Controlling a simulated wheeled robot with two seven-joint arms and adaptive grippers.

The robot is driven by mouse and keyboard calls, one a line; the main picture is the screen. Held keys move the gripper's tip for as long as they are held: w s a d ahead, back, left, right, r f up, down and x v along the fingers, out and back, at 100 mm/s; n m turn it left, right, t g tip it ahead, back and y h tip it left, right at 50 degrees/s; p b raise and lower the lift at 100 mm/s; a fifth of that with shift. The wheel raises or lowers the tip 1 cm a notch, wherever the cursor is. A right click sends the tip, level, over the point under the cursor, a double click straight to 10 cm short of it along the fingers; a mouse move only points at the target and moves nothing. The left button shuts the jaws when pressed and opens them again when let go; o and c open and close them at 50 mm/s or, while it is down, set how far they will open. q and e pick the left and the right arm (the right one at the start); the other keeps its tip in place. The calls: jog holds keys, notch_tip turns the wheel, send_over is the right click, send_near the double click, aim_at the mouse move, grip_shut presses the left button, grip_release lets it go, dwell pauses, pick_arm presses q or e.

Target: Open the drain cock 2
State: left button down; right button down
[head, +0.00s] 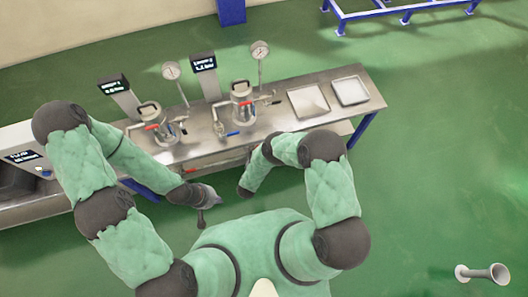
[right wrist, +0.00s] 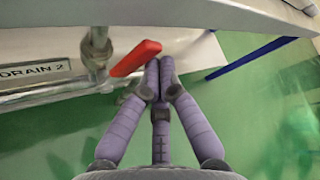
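The drain cock 2 has a red lever handle (right wrist: 136,58) on a metal valve and pipe (right wrist: 97,50) in the right wrist view. The lever points to the right and slightly up from the valve. The DRAIN 2 label (right wrist: 36,75) is to the left of the pipe. My right gripper (right wrist: 158,68) has its finger ends together, just right of the lever's free end. No lever shows between the fingers, and whether they touch it I cannot tell. My left gripper (head: 202,218) hangs in front of the bench in the head view; its finger opening is too small to tell.
The steel bench (head: 285,125) carries two lidded vessels, the right one (head: 242,98) near two trays (head: 308,101). Gauges and small displays stand behind. A blue bench leg (right wrist: 250,56) is right of the lever. The green floor to the right is mostly clear.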

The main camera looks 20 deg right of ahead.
pick_arm(q)
jog(key=shift+a, duration=0.4)
pick_arm(e)
jog(key=shift+a+r, duration=0.25)
jog(key=shift+a, duration=0.25)
jog(key=shift+a+r, duration=0.2)
jog(key=shift+a, duration=0.5)
pick_arm(q)
jog(key=shift+f, duration=0.1)
pick_arm(e)
jog(key=shift+w, duration=0.1)
